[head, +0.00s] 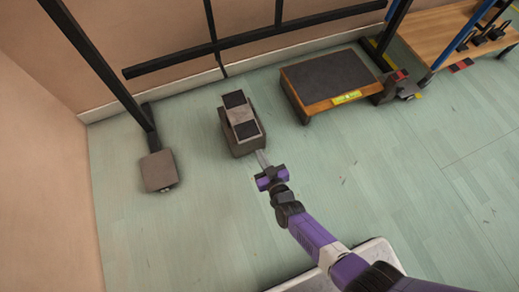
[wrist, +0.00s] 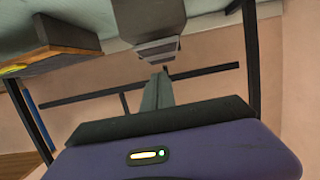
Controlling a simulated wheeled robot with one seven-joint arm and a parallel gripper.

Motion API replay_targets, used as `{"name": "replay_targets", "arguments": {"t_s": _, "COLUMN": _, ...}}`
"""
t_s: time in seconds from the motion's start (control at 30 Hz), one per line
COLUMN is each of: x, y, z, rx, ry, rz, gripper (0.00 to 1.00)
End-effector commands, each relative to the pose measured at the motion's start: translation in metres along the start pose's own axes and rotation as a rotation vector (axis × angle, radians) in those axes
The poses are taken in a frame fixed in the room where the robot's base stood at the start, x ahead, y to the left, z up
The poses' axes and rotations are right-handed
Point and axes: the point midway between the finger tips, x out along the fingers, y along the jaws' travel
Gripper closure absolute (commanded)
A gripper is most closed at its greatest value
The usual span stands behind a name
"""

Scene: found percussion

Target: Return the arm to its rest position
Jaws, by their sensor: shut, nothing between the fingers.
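My purple arm reaches up from the lower right of the head view. My gripper (head: 262,158) is at its end, just in front of a grey-brown block-like object with dark pads on top (head: 240,125). The fingers look closed together and hold nothing. I cannot tell whether the tip touches the block. In the wrist view my gripper (wrist: 160,82) points away from the camera, its narrow fingers together. The block (wrist: 150,22) hangs at the top of that view, close to the fingertips.
A low wooden step with a dark top (head: 328,78) stands at the back right. A wooden bench (head: 440,35) is beyond it. A black metal frame (head: 190,58) stands along the wall, with a square foot (head: 159,171) at left. The pale green floor (head: 205,225) is clear in front.

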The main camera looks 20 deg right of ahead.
Motion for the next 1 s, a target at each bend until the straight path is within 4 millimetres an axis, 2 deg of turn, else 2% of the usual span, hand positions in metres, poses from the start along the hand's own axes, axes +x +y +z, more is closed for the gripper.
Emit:
{"name": "replay_targets", "arguments": {"t_s": 0.37, "x": 0.001, "y": -0.002, "z": 0.001, "rx": 0.022, "ry": -0.009, "rz": -0.008, "gripper": 1.0}}
{"name": "replay_targets", "arguments": {"t_s": 0.47, "x": 0.011, "y": -0.011, "z": -0.029, "rx": 0.039, "ry": 0.034, "rz": -0.03, "gripper": 1.0}}
{"name": "replay_targets", "arguments": {"t_s": 0.57, "x": 0.004, "y": -0.016, "z": -0.057, "rx": 0.048, "ry": 0.078, "rz": -0.058, "gripper": 1.0}}
{"name": "replay_targets", "arguments": {"t_s": 0.67, "x": -0.019, "y": -0.013, "z": -0.077, "rx": 0.048, "ry": 0.111, "rz": -0.081, "gripper": 1.0}}
{"name": "replay_targets", "arguments": {"t_s": 0.77, "x": -0.053, "y": -0.006, "z": -0.094, "rx": 0.045, "ry": 0.132, "rz": -0.095, "gripper": 1.0}}
{"name": "replay_targets", "arguments": {"t_s": 1.0, "x": -0.151, "y": 0.012, "z": -0.136, "rx": 0.028, "ry": 0.156, "rz": -0.108, "gripper": 1.0}}
